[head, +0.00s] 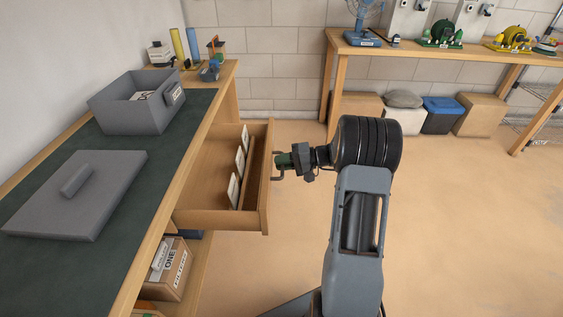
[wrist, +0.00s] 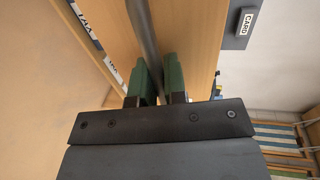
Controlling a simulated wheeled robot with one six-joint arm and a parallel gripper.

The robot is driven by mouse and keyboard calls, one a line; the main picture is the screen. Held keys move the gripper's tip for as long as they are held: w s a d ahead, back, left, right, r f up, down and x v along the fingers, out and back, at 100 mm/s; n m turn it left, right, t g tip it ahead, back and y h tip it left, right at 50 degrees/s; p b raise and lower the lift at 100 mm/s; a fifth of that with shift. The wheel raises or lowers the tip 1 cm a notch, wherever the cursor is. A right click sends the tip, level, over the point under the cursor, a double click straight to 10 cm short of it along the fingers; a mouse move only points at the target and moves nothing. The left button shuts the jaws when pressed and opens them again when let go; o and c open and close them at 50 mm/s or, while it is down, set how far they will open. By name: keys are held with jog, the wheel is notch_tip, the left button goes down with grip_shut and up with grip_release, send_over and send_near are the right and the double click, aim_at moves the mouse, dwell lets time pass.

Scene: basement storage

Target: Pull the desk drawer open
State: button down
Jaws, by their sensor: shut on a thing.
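The desk drawer (head: 222,218) is pulled well out from the desk (head: 172,226), and its wooden inside shows. White labelled cards (head: 239,163) stand in it beside a wooden divider. My gripper (head: 284,161) is at the outer face of the drawer front, shut on the dark bar handle (head: 276,176). In the wrist view the green fingertips (wrist: 159,80) sit on both sides of the grey handle bar (wrist: 143,28), with the wooden drawer front (wrist: 190,45) behind it.
On the desk's green mat are an open grey box (head: 140,120) and a flat grey lid (head: 75,195). A cardboard box (head: 170,272) sits on a shelf below. A workbench (head: 440,52) stands at the back. The floor right of the drawer is clear.

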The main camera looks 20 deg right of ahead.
jog(key=shift+d, duration=0.1)
dwell(0.3)
jog(key=c, duration=1.2)
grip_release()
jog(key=p+v, duration=0.2)
jog(key=v, duration=1.1)
jog(key=shift+s+d+r+p, duration=0.1)
jog(key=shift+s+d+p, duration=0.05)
jog(key=shift+d+p, duration=0.25)
